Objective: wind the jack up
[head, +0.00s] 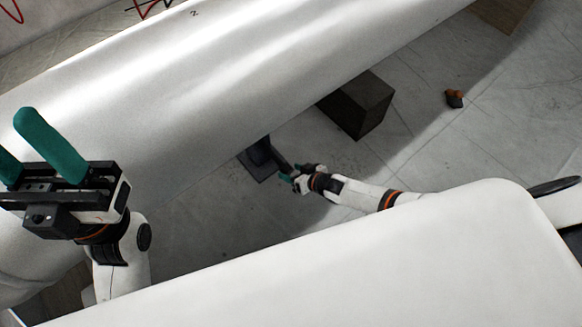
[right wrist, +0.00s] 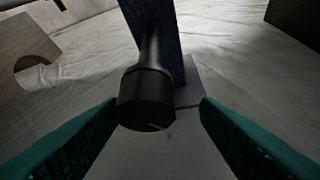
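The dark jack (head: 258,153) stands on a flat base plate on the floor, against the lower edge of a big white cylinder (head: 215,75). Its dark bar (head: 280,160) reaches toward my right gripper (head: 290,178). In the right wrist view, the bar's round black end (right wrist: 147,97) sits between the teal fingers of that gripper (right wrist: 157,106). The fingers are apart, with a clear gap on the right; whether the left finger touches is unclear. The jack's upright body (right wrist: 175,40) is behind. My left gripper (head: 22,145) is open and empty at the far left.
A dark block (head: 358,105) stands on the floor right of the jack, by the cylinder. A small orange and black object (head: 455,98) lies farther right. A wooden piece with a round hole (right wrist: 22,52) is at left in the wrist view. Floor right of the block is mostly clear.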

